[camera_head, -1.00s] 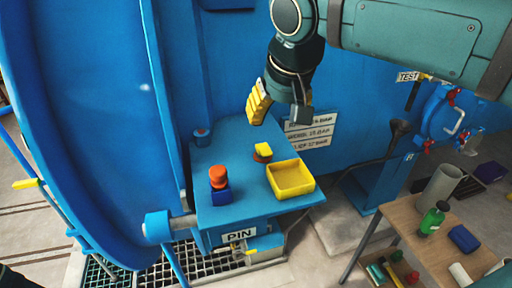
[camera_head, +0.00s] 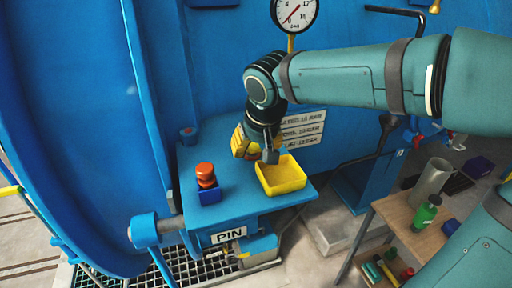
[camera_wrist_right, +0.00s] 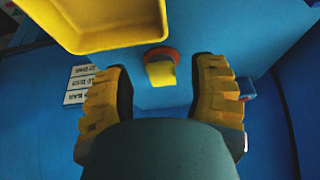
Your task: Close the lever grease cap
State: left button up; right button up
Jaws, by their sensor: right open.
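A small yellow block on an orange-red round base (camera_wrist_right: 160,72), which looks like the grease cap, shows in the right wrist view between my fingertips, apart from both. Whether it is a lever, and how it is set, I cannot tell. In the head view it is hidden behind my right gripper (camera_head: 257,152), which is low over the blue shelf (camera_head: 222,212). That gripper is open and empty, its yellow ribbed fingers (camera_wrist_right: 162,68) spread either side of the cap. My left gripper is not in view.
A yellow open tray (camera_head: 282,187) sits right beside the gripper. An orange knob on a blue block (camera_head: 206,182) stands at the shelf's front left. A big blue round door (camera_head: 70,130) is on the left. A wooden table (camera_head: 405,225) with bottles stands at lower right.

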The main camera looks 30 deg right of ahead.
jog(key=shift+o, duration=0.2)
jog(key=shift+f, duration=0.1)
grip_shut()
jog(key=shift+f+t+b, duration=0.3)
jog(key=shift+b, duration=0.5)
jog(key=shift+s+f+t+b, duration=0.15)
jog(key=shift+t+b, duration=0.25)
jog(key=shift+b, duration=0.7)
jog(key=shift+c, duration=0.2)
grip_release()
